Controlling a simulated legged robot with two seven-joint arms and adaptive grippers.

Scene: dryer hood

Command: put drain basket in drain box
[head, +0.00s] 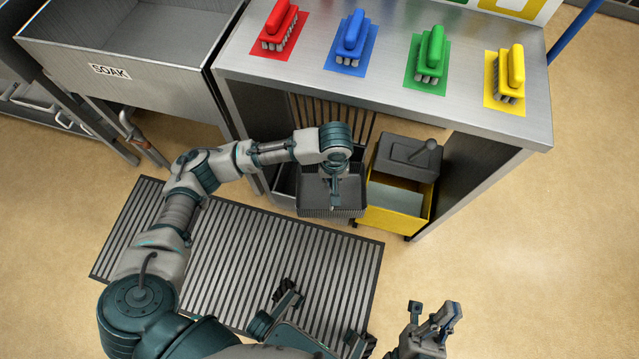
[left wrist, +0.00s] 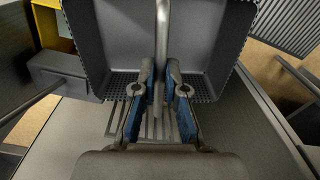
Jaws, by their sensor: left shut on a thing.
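The drain basket (head: 312,198) is a dark grey open tray with ribbed lower edges, under the front of the steel table. My left gripper (head: 334,200) is over it, shut on its upright grey handle. In the left wrist view the handle (left wrist: 161,45) runs between the fingers (left wrist: 158,92), with the basket (left wrist: 112,35) behind. A grey box (head: 284,183), likely the drain box, shows partly at the basket's left; the basket and my arm hide most of it. I cannot tell whether the basket is inside it. My right gripper (head: 432,312) is open and empty at lower right.
A yellow bin (head: 400,213) with a dark grey wringer (head: 408,155) stands close at the basket's right. The steel table (head: 390,85) above carries several coloured brushes. A SOAK sink (head: 130,85) is at left. A slatted floor grate (head: 240,250) lies in front; floor at right is clear.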

